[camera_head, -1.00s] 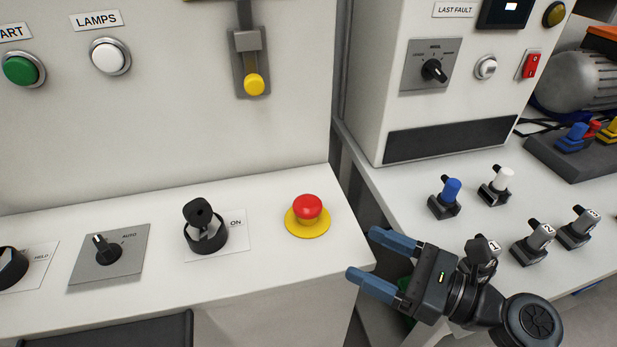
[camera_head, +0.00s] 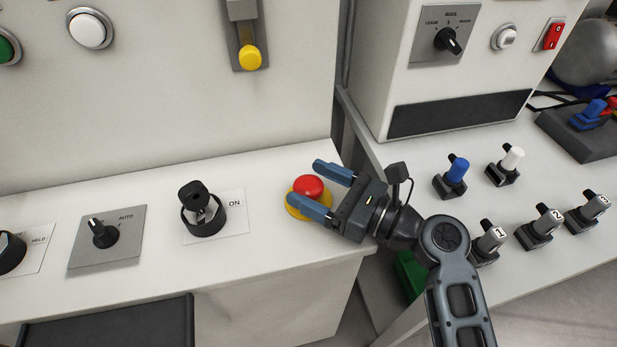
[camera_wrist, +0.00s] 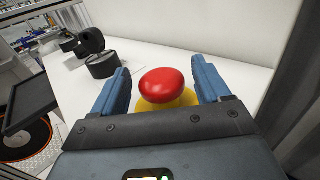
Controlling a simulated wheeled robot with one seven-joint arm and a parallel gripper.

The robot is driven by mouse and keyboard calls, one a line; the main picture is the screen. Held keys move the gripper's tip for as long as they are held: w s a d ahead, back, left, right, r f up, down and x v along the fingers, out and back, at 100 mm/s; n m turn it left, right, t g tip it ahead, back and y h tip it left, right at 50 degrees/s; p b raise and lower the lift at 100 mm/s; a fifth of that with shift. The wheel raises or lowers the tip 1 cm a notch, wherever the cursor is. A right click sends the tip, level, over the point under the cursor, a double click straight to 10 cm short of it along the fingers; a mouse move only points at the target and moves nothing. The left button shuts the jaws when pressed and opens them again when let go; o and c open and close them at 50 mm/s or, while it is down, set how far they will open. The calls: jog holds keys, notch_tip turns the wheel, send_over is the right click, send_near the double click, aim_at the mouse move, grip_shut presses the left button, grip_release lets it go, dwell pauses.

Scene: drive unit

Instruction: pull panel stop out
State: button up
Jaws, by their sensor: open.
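The panel stop is a red mushroom button (camera_head: 309,186) on a yellow round base (camera_head: 294,205), on the white console ledge near its right end. My gripper (camera_head: 322,184) is open at the button, with its blue fingers pointing left. In the head view one finger is beyond the button and the other in front of it, covering part of the yellow base. In the wrist view the red button (camera_wrist: 167,85) lies between the two open fingers (camera_wrist: 163,85), with a gap visible on each side. I see no finger touching it.
A black key switch (camera_head: 204,212) marked ON stands left of the button, then an AUTO selector (camera_head: 104,232). The console's upright white panel (camera_head: 170,100) rises behind. Several small levers, one of them blue (camera_head: 457,171), stand on the right-hand bench. The ledge between key switch and button is clear.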

jog(key=shift+x, duration=0.8)
